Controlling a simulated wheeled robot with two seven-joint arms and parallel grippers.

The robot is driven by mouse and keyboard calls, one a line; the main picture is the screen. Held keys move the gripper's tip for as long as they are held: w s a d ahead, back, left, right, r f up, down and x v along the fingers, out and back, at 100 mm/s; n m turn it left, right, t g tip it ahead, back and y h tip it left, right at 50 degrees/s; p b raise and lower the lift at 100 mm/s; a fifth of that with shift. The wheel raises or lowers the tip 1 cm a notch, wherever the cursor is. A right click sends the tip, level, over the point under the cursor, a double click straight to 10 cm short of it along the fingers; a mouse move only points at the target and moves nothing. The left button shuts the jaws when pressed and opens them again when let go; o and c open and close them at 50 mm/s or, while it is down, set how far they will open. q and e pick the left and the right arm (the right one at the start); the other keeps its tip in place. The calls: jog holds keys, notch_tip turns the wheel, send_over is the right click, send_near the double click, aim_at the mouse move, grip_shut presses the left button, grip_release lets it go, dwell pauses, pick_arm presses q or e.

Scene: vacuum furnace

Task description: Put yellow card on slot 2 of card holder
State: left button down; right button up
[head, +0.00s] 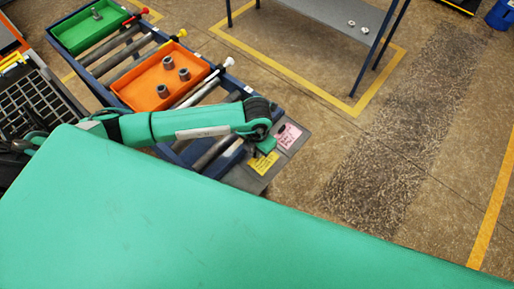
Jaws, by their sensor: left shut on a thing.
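The yellow card (264,166) has dark writing and is at my left gripper (265,150), which is shut on its upper edge. The card is over the dark grey card holder (240,178) at the near end of the roller rack. Whether the card touches the holder or hangs just above it, I cannot tell. A pink card (290,135) with writing lies on the holder, just right of and beyond the yellow one. The slot borders and numbers are too small to tell. My left arm hides part of the holder. My right gripper is not in view.
The blue-framed roller rack (236,95) carries an orange tray (135,92) with several grey cylinders and a green tray (72,36) with a grey part. A grey table (320,12) stands at the back. The floor to the right is clear.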

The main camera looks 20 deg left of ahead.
pick_arm(q)
jog(key=shift+f, duration=0.15)
jog(key=c, duration=1.5)
grip_release()
jog(key=shift+c, duration=0.2)
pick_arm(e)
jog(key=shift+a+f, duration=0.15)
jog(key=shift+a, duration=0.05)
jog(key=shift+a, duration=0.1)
